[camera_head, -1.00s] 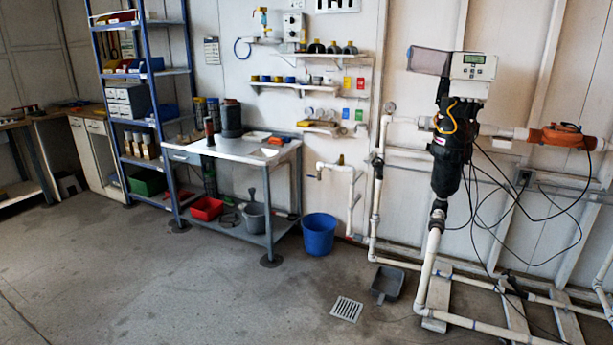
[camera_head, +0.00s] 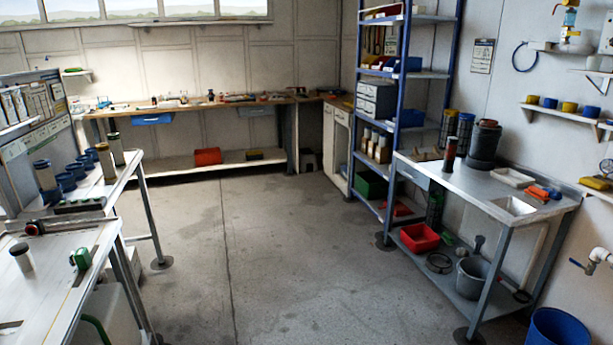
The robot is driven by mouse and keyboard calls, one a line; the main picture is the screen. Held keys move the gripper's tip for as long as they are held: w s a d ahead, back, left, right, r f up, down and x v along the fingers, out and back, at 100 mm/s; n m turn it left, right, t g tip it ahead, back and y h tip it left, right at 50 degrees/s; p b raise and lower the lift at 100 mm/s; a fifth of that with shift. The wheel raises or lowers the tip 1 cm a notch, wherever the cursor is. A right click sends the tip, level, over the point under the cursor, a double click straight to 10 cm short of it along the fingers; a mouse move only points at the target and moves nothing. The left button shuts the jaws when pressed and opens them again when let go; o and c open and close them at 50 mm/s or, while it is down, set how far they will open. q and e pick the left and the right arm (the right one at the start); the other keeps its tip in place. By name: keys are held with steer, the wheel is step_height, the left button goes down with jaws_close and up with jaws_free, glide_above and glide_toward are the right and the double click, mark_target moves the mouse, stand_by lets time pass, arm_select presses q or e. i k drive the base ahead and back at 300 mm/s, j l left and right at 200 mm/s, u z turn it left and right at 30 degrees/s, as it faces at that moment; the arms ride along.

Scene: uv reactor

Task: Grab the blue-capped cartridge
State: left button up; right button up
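Several small pale cylinders with dark tops (camera_head: 375,146) also stand on the blue shelving rack. At this size I cannot tell for sure which one is the blue-capped cartridge. Neither of my grippers is in view.
The grey floor (camera_head: 270,260) is open in the middle. A sink table (camera_head: 480,192) and the blue shelving rack (camera_head: 411,90) stand right. A long bench (camera_head: 230,101) runs along the back wall. A blue bucket (camera_head: 558,332) sits at lower right.

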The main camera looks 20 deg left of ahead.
mark_target(43, 167)
steer(key=i+j+u, duration=0.25)
steer(key=i+u, duration=1.05)
steer(key=i+l+u, duration=0.4)
steer(key=i+j, duration=0.1)
